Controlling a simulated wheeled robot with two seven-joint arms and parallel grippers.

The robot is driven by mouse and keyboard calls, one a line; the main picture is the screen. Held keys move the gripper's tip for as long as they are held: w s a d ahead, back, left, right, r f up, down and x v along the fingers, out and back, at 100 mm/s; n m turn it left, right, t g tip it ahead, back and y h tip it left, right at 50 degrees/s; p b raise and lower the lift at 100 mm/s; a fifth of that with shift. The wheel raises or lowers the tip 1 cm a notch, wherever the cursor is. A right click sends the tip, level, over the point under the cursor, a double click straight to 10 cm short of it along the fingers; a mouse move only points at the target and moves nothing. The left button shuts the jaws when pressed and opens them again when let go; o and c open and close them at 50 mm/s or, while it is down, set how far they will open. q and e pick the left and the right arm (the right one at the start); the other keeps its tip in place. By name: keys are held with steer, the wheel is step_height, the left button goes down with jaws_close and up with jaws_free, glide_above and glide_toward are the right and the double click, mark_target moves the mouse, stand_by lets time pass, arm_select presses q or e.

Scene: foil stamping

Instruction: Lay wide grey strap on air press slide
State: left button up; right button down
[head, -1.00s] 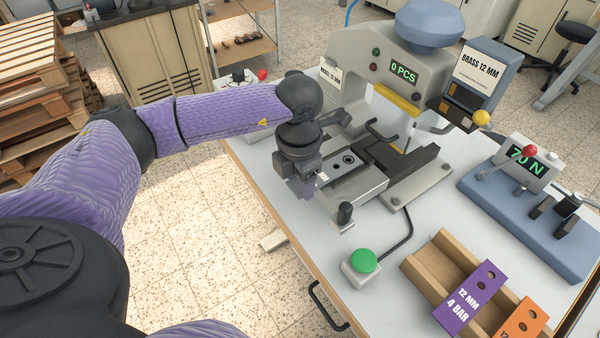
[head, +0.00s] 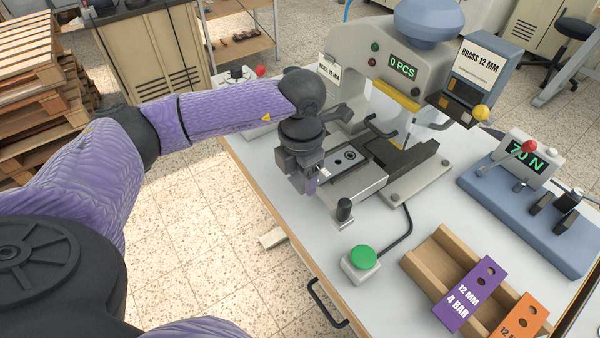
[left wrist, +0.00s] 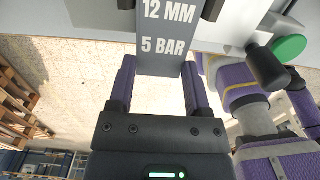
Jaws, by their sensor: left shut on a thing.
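My left gripper (head: 311,184) is shut on the wide grey strap (left wrist: 165,45), which is marked 12 MM 5 BAR in the left wrist view. The strap's near end lies between the purple fingers; its far end runs out of that view. In the head view the gripper is at the left end of the air press slide (head: 360,184), with a white bit of label showing beside the fingers. A dark plate with two round holes shows on the slide; I cannot tell whether it belongs to the strap, or whether the strap touches the slide. My right gripper is out of view.
A black knob (head: 344,209) stands at the slide's front, near a green button (head: 363,257). The press head (head: 400,62) overhangs the slide's back. A wooden rack (head: 432,262) holds a purple strap (head: 470,293) and an orange strap (head: 523,318). A blue lever unit (head: 525,222) stands right.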

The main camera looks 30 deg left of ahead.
arm_select(q)
steer(key=o, duration=1.2)
steer(key=shift+o, duration=0.3)
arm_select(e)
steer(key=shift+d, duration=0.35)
arm_select(q)
step_height(320, 180, up, 10)
steer(key=p, duration=0.2)
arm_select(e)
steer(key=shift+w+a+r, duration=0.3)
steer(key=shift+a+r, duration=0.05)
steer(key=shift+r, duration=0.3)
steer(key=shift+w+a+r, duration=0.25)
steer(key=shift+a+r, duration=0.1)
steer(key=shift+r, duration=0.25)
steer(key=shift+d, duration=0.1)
